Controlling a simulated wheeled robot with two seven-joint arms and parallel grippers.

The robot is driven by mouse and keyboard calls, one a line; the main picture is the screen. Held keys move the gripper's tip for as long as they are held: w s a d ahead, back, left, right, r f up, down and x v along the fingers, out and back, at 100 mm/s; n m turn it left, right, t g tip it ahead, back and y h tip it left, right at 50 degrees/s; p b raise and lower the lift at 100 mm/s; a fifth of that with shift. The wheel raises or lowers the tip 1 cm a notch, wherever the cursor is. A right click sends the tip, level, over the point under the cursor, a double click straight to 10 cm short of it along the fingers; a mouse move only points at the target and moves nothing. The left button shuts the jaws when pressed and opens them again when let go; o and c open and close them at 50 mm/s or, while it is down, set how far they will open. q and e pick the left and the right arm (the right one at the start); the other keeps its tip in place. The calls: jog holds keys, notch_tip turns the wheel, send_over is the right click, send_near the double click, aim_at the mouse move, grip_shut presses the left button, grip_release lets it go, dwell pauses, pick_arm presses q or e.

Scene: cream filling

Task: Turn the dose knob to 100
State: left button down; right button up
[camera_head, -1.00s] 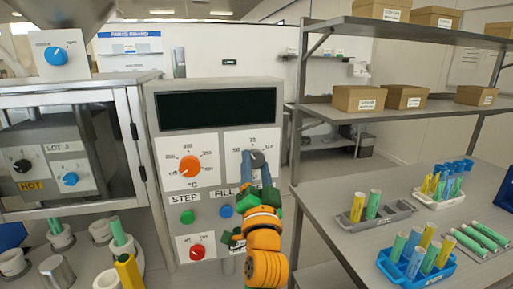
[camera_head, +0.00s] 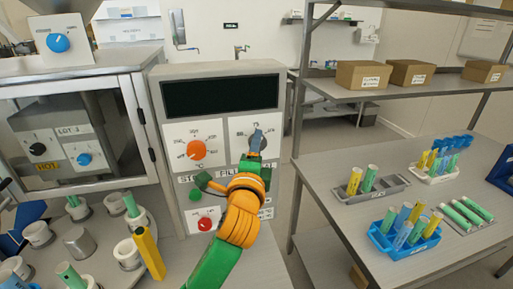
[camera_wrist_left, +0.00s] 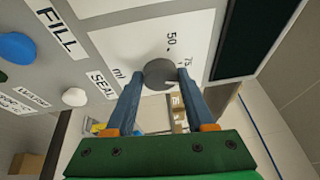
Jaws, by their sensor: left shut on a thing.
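The dose knob (camera_wrist_left: 158,73) is a small grey round knob on a white dial plate, with a light mark on its face. In the left wrist view the numbers 50 and 75 show beside it, with "ml" on the plate. My left gripper (camera_head: 257,141) is at this knob on the control panel, its two blue fingers on either side of it. In the left wrist view the gripper (camera_wrist_left: 158,78) is shut on the knob. In the head view the fingers hide most of the dial, so I cannot tell the exact setting. My right gripper is not in view.
On the panel are a dark display (camera_head: 220,97), an orange temperature knob (camera_head: 196,149), a red knob (camera_head: 205,224) and a white button (camera_wrist_left: 74,97) near SEAL. A blue FILL button (camera_wrist_left: 17,47) shows too. Tube racks (camera_head: 405,240) stand on the right table.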

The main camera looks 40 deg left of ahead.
pick_arm(q)
jog(key=shift+r+m+g+h, duration=0.15)
jog(key=shift+m+g, duration=0.6)
jog(key=shift+m, duration=0.8)
jog(key=shift+m+g+h, duration=0.15)
jog(key=shift+m+g, duration=0.6)
jog(key=shift+m, duration=0.8)
jog(key=shift+c, duration=1.3)
grip_release()
jog(key=shift+d, duration=0.1)
